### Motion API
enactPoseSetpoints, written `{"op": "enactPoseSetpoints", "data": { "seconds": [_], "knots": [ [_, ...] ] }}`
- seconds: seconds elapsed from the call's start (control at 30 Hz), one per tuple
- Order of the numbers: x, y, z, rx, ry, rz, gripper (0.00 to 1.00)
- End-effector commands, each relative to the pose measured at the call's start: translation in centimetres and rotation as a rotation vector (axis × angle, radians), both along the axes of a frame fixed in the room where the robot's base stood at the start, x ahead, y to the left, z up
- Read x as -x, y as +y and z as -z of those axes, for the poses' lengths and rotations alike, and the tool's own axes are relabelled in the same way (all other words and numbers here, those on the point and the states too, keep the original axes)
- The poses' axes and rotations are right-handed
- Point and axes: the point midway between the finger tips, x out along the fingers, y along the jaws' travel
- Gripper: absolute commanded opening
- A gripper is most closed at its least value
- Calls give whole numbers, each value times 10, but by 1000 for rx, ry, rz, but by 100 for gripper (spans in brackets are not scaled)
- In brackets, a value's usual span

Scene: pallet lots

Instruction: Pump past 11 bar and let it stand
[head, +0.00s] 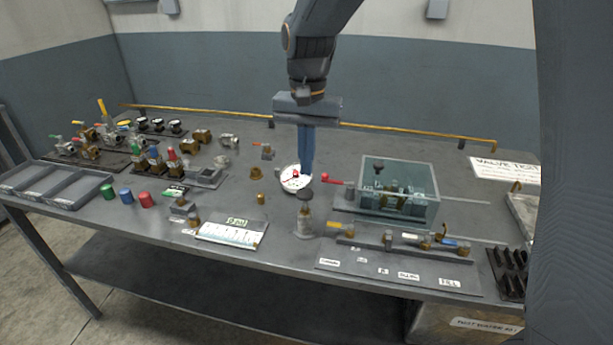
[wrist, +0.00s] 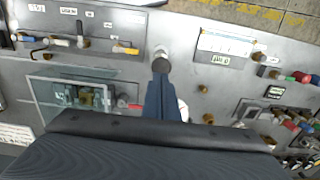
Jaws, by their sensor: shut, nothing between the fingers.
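The hand pump (head: 304,222), a pale cylinder with a dark round knob on top, stands upright near the front middle of the bench. In the wrist view its knob (wrist: 161,64) lies just beyond my fingertips. My gripper (head: 305,172) is shut and empty, pointing down above the bench. In the head view its blue fingers partly cover the round white gauge (head: 293,183); the dial has red on it, but the reading is too small to tell. In the wrist view the fingers (wrist: 161,76) hide most of the gauge. Whether the fingers touch the knob cannot be told.
A clear-walled tank (head: 428,212) with a valve inside stands right of the pump, a red lever (head: 331,178) beside it. A valve manifold (head: 395,240) lies in front. A chart sheet (head: 231,231) lies left. Several valves and grey trays (head: 75,188) fill the left side.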

Motion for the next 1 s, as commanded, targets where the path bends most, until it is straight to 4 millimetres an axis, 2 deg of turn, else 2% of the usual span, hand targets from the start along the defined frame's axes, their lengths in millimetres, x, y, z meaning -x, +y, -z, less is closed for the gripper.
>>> {"op": "enactPoseSetpoints", "data": {
  "seconds": [0.1, 0.3, 0.8, 1.0],
  "knots": [
    [1, 0, 20, 1, 3, 0, 0],
    [1, 0, 42, 0, 2, 0, 0],
    [0, 0, 51, 0, 0, 0, 0],
    [1, 0, 78, 1, 3, 0, 0]
  ]
}}
